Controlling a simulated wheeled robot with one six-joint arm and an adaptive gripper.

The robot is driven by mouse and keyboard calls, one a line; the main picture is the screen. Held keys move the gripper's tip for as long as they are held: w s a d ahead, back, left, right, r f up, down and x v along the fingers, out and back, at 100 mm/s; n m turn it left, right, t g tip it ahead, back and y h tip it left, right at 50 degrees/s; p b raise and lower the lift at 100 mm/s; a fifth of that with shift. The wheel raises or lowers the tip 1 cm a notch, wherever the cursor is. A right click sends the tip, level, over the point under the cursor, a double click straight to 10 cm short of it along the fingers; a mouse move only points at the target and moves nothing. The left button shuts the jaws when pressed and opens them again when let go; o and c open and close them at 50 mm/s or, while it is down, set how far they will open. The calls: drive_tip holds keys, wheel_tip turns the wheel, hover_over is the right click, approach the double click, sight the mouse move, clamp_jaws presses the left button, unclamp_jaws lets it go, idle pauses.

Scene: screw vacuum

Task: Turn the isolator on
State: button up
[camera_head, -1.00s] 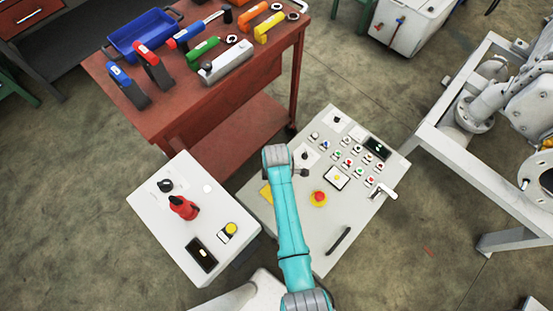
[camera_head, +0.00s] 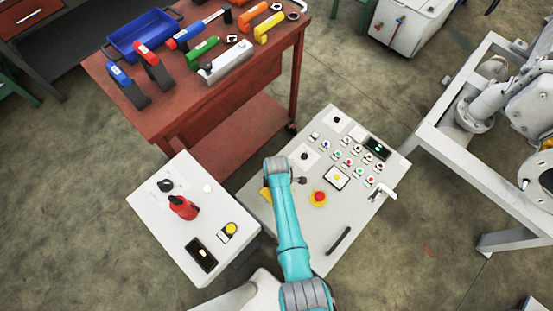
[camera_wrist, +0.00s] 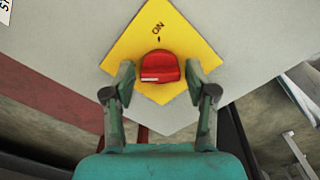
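The isolator is a red knob (camera_wrist: 160,64) on a yellow diamond-shaped plate (camera_wrist: 200,50) in the wrist view. A white line marks the knob's near face, and "ON" with a small mark is printed above it on the plate. In the head view only an edge of the yellow plate (camera_head: 266,195) shows beside my arm, and the knob is hidden. My gripper (camera_wrist: 160,72) is open, with one finger on each side of the knob. Gaps show between the fingertips and the knob.
The plate is on a grey control panel (camera_head: 310,245) with several buttons, a red emergency stop (camera_head: 319,197) and a black handle (camera_head: 338,241). A white box (camera_head: 145,207) with a red switch (camera_head: 184,207) stands to the left. A red tool table (camera_head: 130,110) is behind.

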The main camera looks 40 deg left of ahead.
drive_tip(key=c, duration=0.7)
drive_tip(key=shift+m, duration=0.4)
drive_tip(key=m, duration=0.3)
drive_tip(key=shift+m, duration=0.4)
drive_tip(key=m, duration=1.3)
